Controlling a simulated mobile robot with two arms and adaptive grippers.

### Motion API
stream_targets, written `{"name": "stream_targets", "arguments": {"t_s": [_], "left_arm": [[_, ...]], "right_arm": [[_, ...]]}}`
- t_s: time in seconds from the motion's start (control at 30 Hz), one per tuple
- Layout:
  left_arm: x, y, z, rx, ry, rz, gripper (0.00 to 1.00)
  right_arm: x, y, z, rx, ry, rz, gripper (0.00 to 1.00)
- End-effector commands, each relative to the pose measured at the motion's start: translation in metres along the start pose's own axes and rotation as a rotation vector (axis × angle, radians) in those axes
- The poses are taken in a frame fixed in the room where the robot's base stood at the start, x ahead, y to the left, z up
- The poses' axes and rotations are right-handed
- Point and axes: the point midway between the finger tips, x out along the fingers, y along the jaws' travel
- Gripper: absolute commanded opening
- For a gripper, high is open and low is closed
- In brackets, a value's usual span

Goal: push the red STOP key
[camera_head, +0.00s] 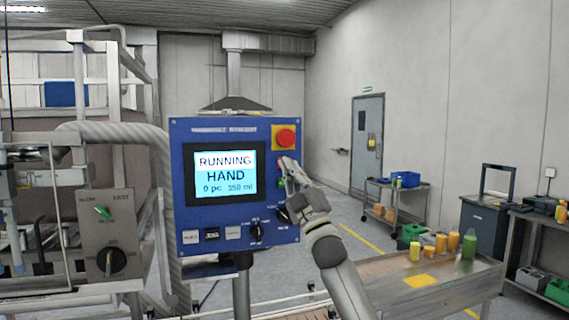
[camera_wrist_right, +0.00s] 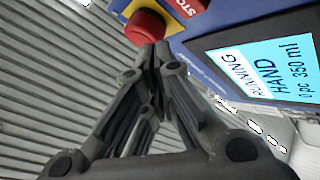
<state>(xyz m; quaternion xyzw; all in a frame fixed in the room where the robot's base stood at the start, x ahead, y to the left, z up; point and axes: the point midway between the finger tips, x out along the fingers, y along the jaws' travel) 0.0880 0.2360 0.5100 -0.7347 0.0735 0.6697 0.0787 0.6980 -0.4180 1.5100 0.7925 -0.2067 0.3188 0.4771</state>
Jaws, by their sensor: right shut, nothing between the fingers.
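The red STOP key (camera_wrist_right: 185,7) is cut off by the top edge of the right wrist view, its white lettering partly visible. In the head view only a small red part of it (camera_head: 280,162) shows beside my fingertips. Above it on the blue panel (camera_head: 180,136) is a red mushroom button (camera_head: 286,136) on a yellow plate, also in the wrist view (camera_wrist_right: 146,27). My right gripper (camera_head: 289,164) is shut and empty, its tips close to the panel's right side. In the wrist view its tips (camera_wrist_right: 155,52) overlap the mushroom button's edge. I cannot tell whether they touch anything. My left gripper is not in view.
The panel screen (camera_head: 225,172) reads RUNNING, HAND, 0 pc, 350 ml. Dark knobs and small keys line the panel's lower part. A grey box with a knob (camera_head: 107,235) stands left. A table (camera_head: 465,280) with yellow and green containers is at right.

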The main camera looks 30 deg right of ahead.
Motion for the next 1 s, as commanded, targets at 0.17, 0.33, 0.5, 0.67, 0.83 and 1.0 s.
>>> {"name": "stream_targets", "arguments": {"t_s": [0.17, 0.33, 0.5, 0.67, 0.83, 1.0], "left_arm": [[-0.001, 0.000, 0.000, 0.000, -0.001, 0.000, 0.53], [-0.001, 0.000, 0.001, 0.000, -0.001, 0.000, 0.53], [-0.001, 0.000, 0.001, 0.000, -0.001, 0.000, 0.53], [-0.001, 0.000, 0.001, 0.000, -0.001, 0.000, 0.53], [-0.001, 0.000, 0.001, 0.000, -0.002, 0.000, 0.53], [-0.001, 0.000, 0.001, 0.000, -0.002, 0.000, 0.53]], "right_arm": [[0.014, -0.010, 0.010, 0.000, -0.001, 0.000, 0.00], [0.021, -0.015, 0.015, -0.001, 0.000, 0.000, 0.00], [0.023, -0.017, 0.016, -0.001, 0.001, 0.000, 0.00], [0.023, -0.017, 0.016, -0.001, 0.001, -0.001, 0.00], [0.023, -0.017, 0.016, -0.001, 0.001, -0.001, 0.00], [0.022, -0.017, 0.016, -0.001, 0.000, -0.001, 0.00]]}}
